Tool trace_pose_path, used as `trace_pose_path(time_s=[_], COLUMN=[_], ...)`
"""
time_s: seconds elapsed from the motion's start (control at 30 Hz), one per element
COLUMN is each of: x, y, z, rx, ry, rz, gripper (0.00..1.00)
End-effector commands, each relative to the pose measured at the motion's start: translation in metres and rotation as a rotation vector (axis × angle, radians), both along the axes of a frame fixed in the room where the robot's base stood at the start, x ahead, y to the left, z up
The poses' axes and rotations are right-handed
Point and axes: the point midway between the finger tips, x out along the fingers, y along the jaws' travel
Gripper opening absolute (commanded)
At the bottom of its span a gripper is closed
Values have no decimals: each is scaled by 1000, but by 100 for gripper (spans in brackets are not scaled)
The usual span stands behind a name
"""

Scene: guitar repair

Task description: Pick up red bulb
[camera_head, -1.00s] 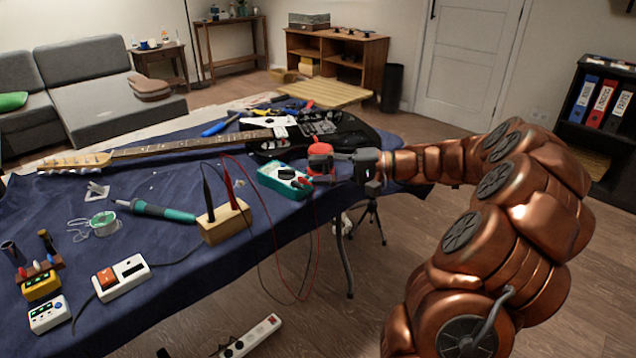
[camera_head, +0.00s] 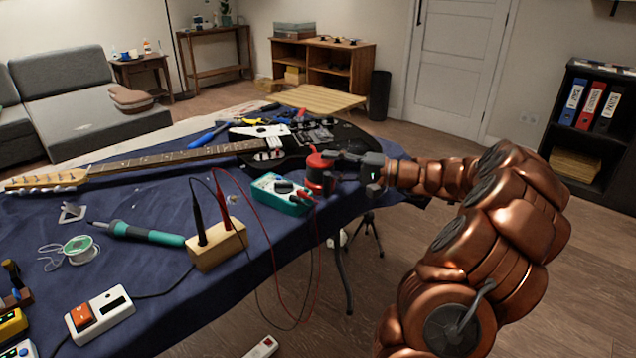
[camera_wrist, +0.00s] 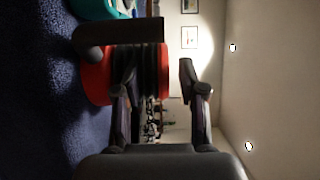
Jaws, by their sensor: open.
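A red and black object (camera_head: 318,174), rounded and upright, stands at the near right side of the blue-covered table. It may be the red bulb, but I cannot be sure. My gripper (camera_head: 340,160) reaches in from the right beside its upper part and partly overlaps it. In the wrist view, which is turned sideways, the red body (camera_wrist: 95,80) with a dark ribbed part lies ahead of my open gripper (camera_wrist: 158,78). One finger overlaps it, and the other is clear to the right. I cannot tell whether they touch.
A teal multimeter (camera_head: 281,194) with red and black leads sits just left of the red object. A black guitar (camera_head: 300,150) lies behind it. A wooden block (camera_head: 217,247) holds the probes. The table's edge is close; a small tripod (camera_head: 370,235) stands below.

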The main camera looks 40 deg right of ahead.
Motion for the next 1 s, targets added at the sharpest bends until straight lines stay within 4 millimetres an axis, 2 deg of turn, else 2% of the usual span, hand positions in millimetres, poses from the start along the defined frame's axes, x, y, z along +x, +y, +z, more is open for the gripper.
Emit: trace_pose_path(time_s=[0.43,0.77,1.0], x=[40,45,45], y=[29,35,34], z=[3,4,4], rx=[-1,-1,0], ry=[1,-1,0], rz=[5,4,4], gripper=[41,41,18])
